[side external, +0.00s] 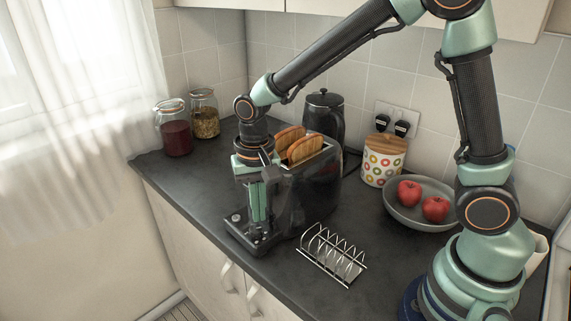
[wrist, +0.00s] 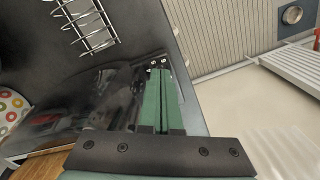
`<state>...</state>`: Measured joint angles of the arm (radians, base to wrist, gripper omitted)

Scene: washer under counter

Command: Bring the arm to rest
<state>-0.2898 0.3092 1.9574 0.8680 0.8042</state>
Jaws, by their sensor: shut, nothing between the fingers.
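My gripper (side external: 259,203) points down in front of the near end of a black toaster (side external: 316,185). In the wrist view its green fingers (wrist: 158,103) lie together, shut with nothing between them. In the side view the gripper overlaps the toaster's front end, and I cannot tell whether they touch. Two slices of toast (side external: 303,148) stick up from the toaster's slots. My arm reaches over from the right, bent high above the counter.
The dark counter (side external: 205,180) holds a wire toast rack (side external: 333,255), a grey bowl (side external: 411,217) with two red apples, a dotted canister (side external: 382,162), a black kettle (side external: 325,112) and two jars (side external: 173,130). Counter left of the toaster is free.

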